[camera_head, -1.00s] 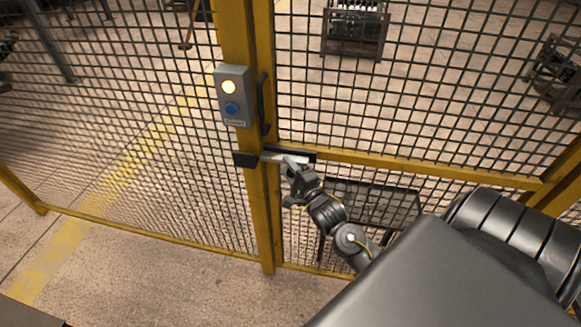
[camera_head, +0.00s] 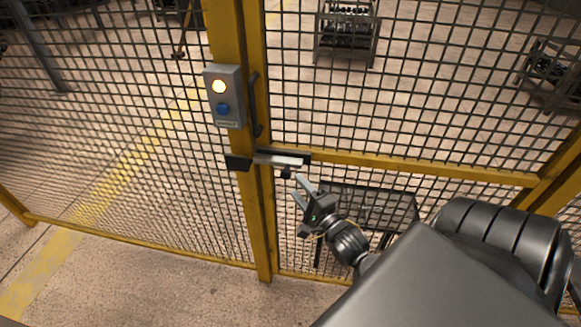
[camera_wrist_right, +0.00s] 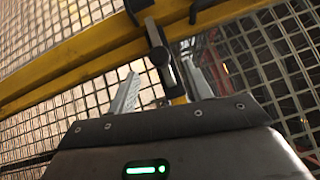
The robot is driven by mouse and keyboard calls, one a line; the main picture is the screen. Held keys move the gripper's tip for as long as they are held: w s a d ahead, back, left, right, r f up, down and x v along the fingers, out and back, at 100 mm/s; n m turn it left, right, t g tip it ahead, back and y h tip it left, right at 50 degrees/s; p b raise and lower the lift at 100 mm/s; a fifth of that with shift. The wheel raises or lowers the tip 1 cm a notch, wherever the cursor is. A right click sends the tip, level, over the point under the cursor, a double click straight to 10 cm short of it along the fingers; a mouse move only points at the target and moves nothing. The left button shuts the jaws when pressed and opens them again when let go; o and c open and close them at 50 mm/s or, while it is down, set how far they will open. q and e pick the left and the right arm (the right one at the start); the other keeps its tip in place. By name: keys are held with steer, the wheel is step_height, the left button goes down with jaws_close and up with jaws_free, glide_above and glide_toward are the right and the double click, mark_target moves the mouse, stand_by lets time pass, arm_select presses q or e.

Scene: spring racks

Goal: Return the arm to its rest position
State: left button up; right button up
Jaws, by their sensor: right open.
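My right gripper (camera_head: 301,190) is open and empty in the head view. It is just below and right of the sliding latch bolt (camera_head: 279,160) on the yellow fence post, with a gap between them. In the right wrist view, the two fingers of my right gripper (camera_wrist_right: 160,90) are spread apart. The latch bolt (camera_wrist_right: 154,38) and its dark knob show ahead, between and beyond the fingertips. My left gripper is not in view.
A grey control box (camera_head: 223,96) with a lit button and a blue button is on the yellow post (camera_head: 258,220). A black door handle (camera_head: 255,105) is beside it. Wire mesh panels stand on both sides. Racks (camera_head: 347,35) stand behind the mesh.

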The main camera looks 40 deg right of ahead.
steer(key=shift+s+a, duration=0.1)
steer(key=shift+s, duration=0.95)
steer(key=s+f+n+g, duration=0.3)
steer(key=f+n, duration=0.2)
steer(key=f, duration=0.6)
steer(key=s+f+n+g, duration=0.2)
steer(key=f+n, duration=0.3)
steer(key=f, duration=0.7)
steer(key=s+f+n+g, duration=0.3)
steer(key=f+n, duration=0.2)
steer(key=f, duration=0.6)
steer(key=s+a+f+n+g, duration=0.2)
steer(key=s+a+f+g, duration=0.1)
steer(key=s+f, duration=0.5)
steer(key=s+a+f+n+g+y+b, duration=0.1)
steer(key=s+a+f+n+g, duration=0.2)
steer(key=s+f, duration=0.5)
steer(key=s+a+f+n+g+y+b, duration=0.1)
steer(key=s+a+f+n+g, duration=0.2)
steer(key=s+f, duration=0.5)
steer(key=shift+s+g, duration=0.3)
steer(key=shift+s, duration=1.35)
